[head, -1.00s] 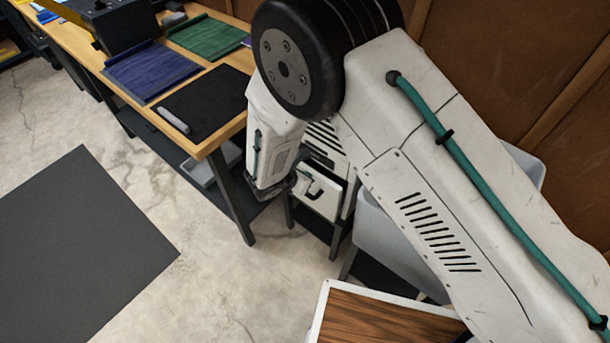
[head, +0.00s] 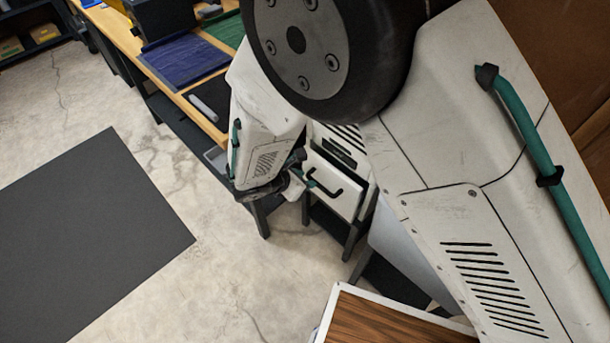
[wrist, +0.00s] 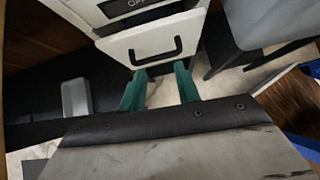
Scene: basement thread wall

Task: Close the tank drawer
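The tank drawer (head: 341,201) is a white front with a black bar handle (head: 325,188), under a white cabinet. It stands partly open, with a dark gap behind its top edge. In the wrist view the drawer front (wrist: 135,48) and its handle (wrist: 156,52) are at the top centre. My gripper (wrist: 160,69) has two teal fingers spread apart with nothing between them, just below the drawer front in that view. In the head view my gripper (head: 308,181) is in front of the drawer, by its left side. Whether a finger touches it, I cannot tell.
A wooden bench (head: 207,118) with a blue mat (head: 185,60) stands left of the cabinet. A grey bin (head: 400,252) is to the right. A wood-topped, white-edged surface (head: 385,322) is in front. The floor at left, with a dark mat (head: 85,235), is clear.

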